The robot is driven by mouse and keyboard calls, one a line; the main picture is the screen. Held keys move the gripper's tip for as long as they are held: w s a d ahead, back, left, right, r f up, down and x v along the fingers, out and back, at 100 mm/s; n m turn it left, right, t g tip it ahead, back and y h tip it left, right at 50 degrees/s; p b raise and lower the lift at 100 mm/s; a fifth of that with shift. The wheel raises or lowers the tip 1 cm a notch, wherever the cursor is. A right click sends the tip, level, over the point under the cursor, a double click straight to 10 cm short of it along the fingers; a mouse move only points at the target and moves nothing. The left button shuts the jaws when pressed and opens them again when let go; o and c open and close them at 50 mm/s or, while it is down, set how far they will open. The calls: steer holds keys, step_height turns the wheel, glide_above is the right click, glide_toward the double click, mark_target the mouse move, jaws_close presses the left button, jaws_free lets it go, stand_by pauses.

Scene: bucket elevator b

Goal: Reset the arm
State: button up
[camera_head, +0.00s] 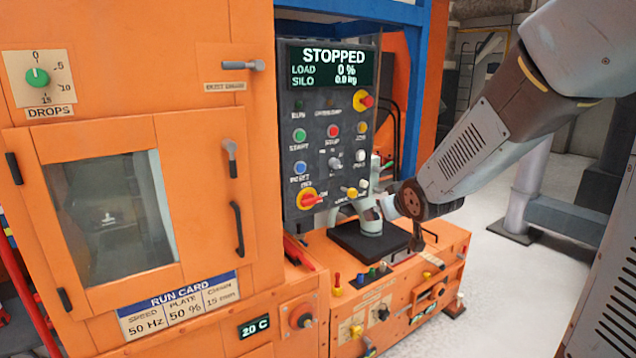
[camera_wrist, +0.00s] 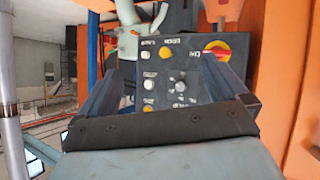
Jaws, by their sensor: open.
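My arm reaches in from the right in the head view, and its wrist (camera_head: 425,200) is low in front of the dark control panel (camera_head: 330,130). In the wrist view my gripper (camera_wrist: 158,85) is open, with its two dark fingers spread apart and nothing seen between them but the panel (camera_wrist: 180,65) beyond. The panel appears turned over there, with white and yellow buttons, a grey knob (camera_wrist: 181,87) and a red and yellow knob (camera_wrist: 217,47). Whether the fingertips touch the panel cannot be told. The gripper is hard to make out in the head view.
The screen (camera_head: 333,67) reads STOPPED, load 0 %, silo 0.0 kg. An orange cabinet with a windowed door (camera_head: 190,200) stands at left. A black pad (camera_head: 352,243) and several small controls lie on the low orange base (camera_head: 420,300). Open floor (camera_head: 500,285) is at right.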

steer(key=s+d+r+m+g, duration=0.1)
steer(key=s+d+r+g, duration=0.1)
steer(key=s, duration=0.7)
steer(key=s+d+r+m+g+h, duration=0.1)
steer(key=s+d+r+m+g, duration=0.1)
steer(key=s, duration=0.7)
steer(key=s+d+r+m+g, duration=0.1)
steer(key=s+d+r, duration=0.1)
steer(key=s, duration=0.7)
steer(key=shift+d+r+m+g+h, duration=0.2)
steer(key=shift+r+m+g+h, duration=0.1)
steer(key=shift+r+g+h, duration=0.1)
